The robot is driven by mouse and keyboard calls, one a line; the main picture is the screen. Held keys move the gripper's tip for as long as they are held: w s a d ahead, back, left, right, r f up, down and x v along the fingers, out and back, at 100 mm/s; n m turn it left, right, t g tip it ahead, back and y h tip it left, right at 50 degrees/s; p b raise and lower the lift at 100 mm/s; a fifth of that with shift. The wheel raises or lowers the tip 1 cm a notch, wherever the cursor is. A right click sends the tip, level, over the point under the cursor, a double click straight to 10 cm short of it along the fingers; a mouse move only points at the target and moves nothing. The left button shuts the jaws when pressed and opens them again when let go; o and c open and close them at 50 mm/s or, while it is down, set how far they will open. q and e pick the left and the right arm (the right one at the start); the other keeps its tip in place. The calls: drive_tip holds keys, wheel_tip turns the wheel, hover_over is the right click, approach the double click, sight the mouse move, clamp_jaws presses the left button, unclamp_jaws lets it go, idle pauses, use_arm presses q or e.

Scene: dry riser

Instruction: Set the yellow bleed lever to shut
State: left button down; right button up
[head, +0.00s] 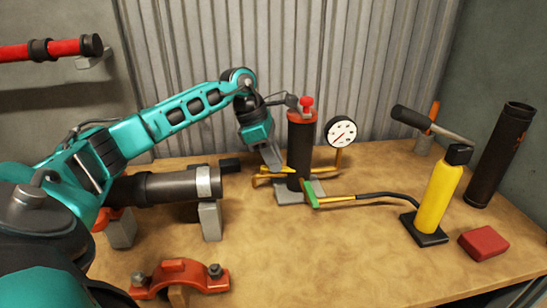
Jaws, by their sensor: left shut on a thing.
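The dark vertical riser pipe (300,155) stands on a grey base plate (284,196), with a red cap on top. The yellow bleed lever (262,176) sticks out to the left from the lower part of the riser and lies about level. My left gripper (273,166) comes down from above left and is shut on the yellow lever, just left of the riser. Its fingers hide part of the lever. My right gripper is not in view.
A green lever (311,195) sits at the riser's front right, by a yellow-and-black hose (365,196). A pressure gauge (340,131) stands behind right. A yellow pump (438,190), red block (483,243) and red clamp (182,278) occupy the bench. The front middle is clear.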

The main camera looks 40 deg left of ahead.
use_arm(q)
drive_tip(key=c, duration=1.1)
unclamp_jaws()
drive_tip(key=v, duration=1.3)
drive_tip(key=shift+p, duration=0.35)
